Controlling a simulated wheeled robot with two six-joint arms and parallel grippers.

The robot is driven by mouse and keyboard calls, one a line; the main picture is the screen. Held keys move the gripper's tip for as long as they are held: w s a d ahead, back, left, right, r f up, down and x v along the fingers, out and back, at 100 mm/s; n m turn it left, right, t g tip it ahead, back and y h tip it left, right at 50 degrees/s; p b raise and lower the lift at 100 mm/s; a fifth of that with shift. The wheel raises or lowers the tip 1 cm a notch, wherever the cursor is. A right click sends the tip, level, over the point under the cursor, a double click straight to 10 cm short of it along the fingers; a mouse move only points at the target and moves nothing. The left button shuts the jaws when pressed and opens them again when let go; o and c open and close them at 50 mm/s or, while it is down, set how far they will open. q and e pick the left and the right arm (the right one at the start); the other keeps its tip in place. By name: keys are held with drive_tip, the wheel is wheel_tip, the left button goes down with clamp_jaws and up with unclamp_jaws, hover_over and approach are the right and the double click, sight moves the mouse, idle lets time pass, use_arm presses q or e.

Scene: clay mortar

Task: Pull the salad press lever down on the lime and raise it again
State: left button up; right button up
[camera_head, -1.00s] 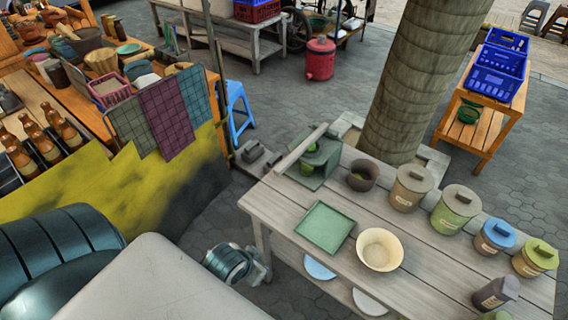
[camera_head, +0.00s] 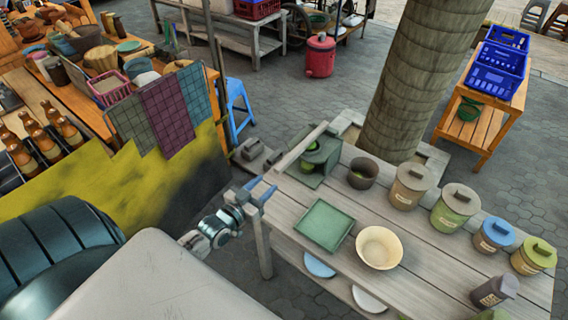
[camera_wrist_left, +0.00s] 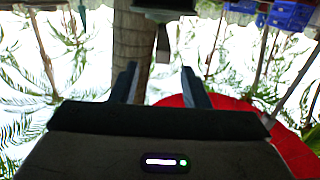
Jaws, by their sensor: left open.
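The salad press (camera_head: 316,158) is a green stand at the back left corner of the wooden table. Its long pale lever (camera_head: 301,147) slants up over it. A small bright green shape in the press, at its left side, looks like the lime (camera_head: 309,166). My left gripper (camera_head: 262,190) is open and empty, at the table's left edge, in front of and to the left of the press and apart from it. In the left wrist view its two fingers (camera_wrist_left: 160,84) stand apart with nothing between them. My right gripper is not in view.
A green square tray (camera_head: 324,226), a cream bowl (camera_head: 379,248) and a dark cup (camera_head: 362,173) stand on the table near the press. Several lidded jars (camera_head: 411,186) line its far side. A thick trunk (camera_head: 418,80) rises behind the table. A stall with hanging cloths (camera_head: 167,116) is at the left.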

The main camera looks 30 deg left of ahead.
sight(284, 162)
use_arm(q)
drive_tip(key=w+b, duration=0.6)
drive_tip(key=w, duration=0.3)
drive_tip(key=shift+w+d+b, duration=0.1)
drive_tip(key=shift+w+b, duration=0.2)
drive_tip(key=shift+b, duration=0.05)
drive_tip(key=shift+w+d+r+b, duration=0.1)
drive_tip(key=shift+w+b, duration=0.25)
drive_tip(key=shift+w, duration=0.35)
clamp_jaws()
